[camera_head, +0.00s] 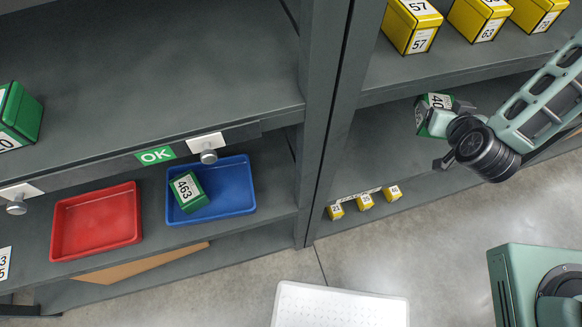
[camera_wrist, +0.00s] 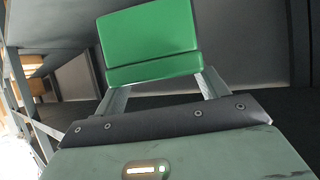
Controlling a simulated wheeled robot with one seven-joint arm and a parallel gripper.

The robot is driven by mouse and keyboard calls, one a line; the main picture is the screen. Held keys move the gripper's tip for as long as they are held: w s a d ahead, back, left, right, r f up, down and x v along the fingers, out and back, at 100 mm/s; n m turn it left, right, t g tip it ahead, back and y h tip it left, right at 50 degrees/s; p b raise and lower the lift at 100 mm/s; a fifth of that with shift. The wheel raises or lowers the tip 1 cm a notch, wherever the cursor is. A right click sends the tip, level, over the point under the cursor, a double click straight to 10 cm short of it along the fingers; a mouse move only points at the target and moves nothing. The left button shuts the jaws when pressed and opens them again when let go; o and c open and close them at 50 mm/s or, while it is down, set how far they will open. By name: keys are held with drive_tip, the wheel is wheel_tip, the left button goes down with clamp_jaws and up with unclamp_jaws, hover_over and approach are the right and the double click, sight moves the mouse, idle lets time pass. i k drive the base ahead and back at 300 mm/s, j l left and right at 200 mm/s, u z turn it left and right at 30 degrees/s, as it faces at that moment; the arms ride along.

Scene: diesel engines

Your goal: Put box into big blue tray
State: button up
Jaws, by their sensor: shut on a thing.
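My gripper (camera_wrist: 160,88) is shut on a green box (camera_wrist: 148,40), which fills the upper middle of the wrist view between the two fingers. In the head view the same green box (camera_head: 424,117), with a white label partly reading "40", is at the right, in front of the right shelf bay; my arm hides part of it. The big blue tray (camera_head: 240,190) lies on the lower left shelf, well to the left of my gripper. Another green box (camera_head: 188,191) labelled "463" sits tilted in the picture inside the blue tray.
A red tray (camera_head: 95,222) stands empty left of the blue tray. A shelf upright (camera_head: 325,110) separates the bays. Small yellow boxes (camera_head: 365,201) sit low in the right bay, and larger yellow boxes (camera_head: 411,25) stand above. A white surface (camera_head: 340,305) is at the bottom.

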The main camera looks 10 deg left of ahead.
sight(230, 188)
drive_tip(key=k+j+z, duration=0.25)
drive_tip(key=j, duration=0.15)
drive_tip(key=k+j+z, duration=0.25)
drive_tip(key=j, duration=0.15)
drive_tip(key=k+j+z, duration=0.25)
drive_tip(key=k+j, duration=0.3)
drive_tip(key=j, duration=0.15)
drive_tip(key=k+j+z, duration=0.1)
drive_tip(key=k+j, duration=0.2)
drive_tip(key=j, duration=0.2)
drive_tip(key=k+j, duration=0.3)
drive_tip(key=j, duration=0.15)
drive_tip(key=i, duration=0.4)
